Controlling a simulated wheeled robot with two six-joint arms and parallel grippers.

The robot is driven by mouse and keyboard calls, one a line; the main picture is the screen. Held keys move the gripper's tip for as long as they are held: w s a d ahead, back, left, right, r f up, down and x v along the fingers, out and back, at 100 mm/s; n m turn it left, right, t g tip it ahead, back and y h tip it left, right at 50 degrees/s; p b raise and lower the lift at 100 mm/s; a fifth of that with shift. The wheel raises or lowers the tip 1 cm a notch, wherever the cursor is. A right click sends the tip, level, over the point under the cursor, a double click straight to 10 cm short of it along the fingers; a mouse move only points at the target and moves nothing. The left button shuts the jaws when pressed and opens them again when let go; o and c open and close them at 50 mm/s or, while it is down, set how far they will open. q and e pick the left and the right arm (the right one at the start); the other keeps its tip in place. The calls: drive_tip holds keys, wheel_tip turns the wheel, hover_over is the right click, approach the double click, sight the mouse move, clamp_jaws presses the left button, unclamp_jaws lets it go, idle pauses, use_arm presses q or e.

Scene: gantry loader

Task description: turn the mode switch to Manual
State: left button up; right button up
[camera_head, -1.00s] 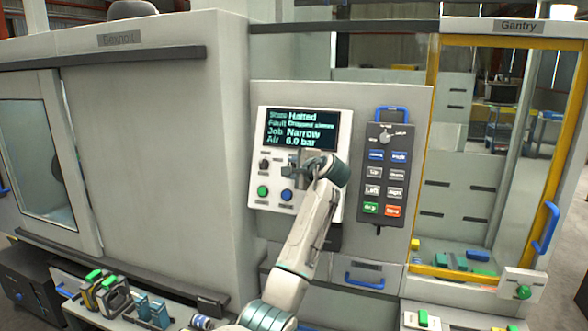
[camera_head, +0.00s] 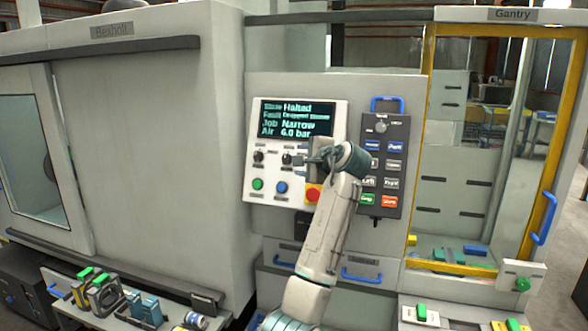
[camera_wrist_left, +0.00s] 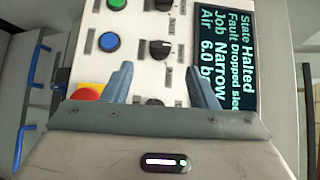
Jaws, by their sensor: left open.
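The control panel (camera_head: 248,190) has a row of black rotary switches under its screen. A left switch (camera_head: 258,157) and a middle switch (camera_head: 287,159) show in the head view; their labels are too small to read, so I cannot tell which is the mode switch. In the wrist view these are the top switch (camera_wrist_left: 163,4) and the middle switch (camera_wrist_left: 160,49). A third switch (camera_wrist_left: 153,102) lies between the finger lines, partly hidden by the gripper body. My left gripper (camera_head: 312,160) is open and empty in front of the panel's right part; it also shows in the wrist view (camera_wrist_left: 162,85).
Close by are a red emergency button (camera_head: 312,193) on yellow, a green button (camera_head: 257,184) and a blue button (camera_head: 282,187). The screen (camera_head: 297,119) reads Halted. A grey pendant (camera_head: 383,215) hangs at the right, behind my wrist's right side.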

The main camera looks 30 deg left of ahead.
use_arm(q)
drive_tip(key=v, duration=0.2)
drive_tip(key=shift+s+d+r+b, duration=0.1)
drive_tip(key=shift+s+d+b, duration=0.15)
drive_tip(key=shift+b, duration=0.1)
